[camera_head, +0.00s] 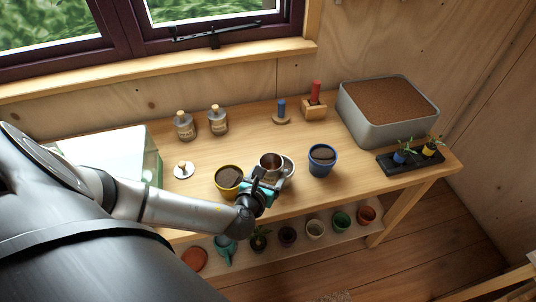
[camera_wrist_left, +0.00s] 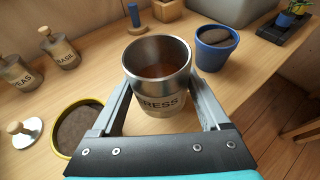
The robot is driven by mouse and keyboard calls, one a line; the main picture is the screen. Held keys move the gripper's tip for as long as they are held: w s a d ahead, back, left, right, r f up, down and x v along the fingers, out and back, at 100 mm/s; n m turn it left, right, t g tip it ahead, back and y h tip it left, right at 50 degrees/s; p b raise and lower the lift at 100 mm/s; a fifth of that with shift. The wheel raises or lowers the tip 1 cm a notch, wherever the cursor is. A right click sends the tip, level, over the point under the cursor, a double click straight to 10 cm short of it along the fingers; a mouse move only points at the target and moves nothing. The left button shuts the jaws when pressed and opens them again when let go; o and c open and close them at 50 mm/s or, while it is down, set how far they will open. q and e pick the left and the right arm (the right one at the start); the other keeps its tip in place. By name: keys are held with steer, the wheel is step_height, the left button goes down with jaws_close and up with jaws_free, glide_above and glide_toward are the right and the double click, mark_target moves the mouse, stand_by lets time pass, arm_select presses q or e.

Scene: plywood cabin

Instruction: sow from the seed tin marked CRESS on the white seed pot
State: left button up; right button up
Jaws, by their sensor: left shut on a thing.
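The metal seed tin marked CRESS (camera_wrist_left: 158,104) is held between the fingers of my left gripper (camera_head: 268,179), its open mouth facing up in the left wrist view, with brown contents inside. In the head view the tin (camera_head: 270,160) is above the front middle of the bench. My right gripper is not in view.
A yellow pot (camera_head: 229,178) stands left of the tin and a blue pot (camera_head: 322,160) right, both with soil. A knobbed lid (camera_head: 183,170) lies farther left. Two corked tins (camera_head: 185,126) stand behind. A soil tub (camera_head: 388,110) fills the back right.

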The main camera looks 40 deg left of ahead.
mark_target(271, 162)
arm_select(q)
steer(key=shift+r, duration=0.1)
stand_by(0.3)
step_height(271, 162, up, 4)
steer(key=p, duration=0.4)
steer(key=shift+p, duration=0.35)
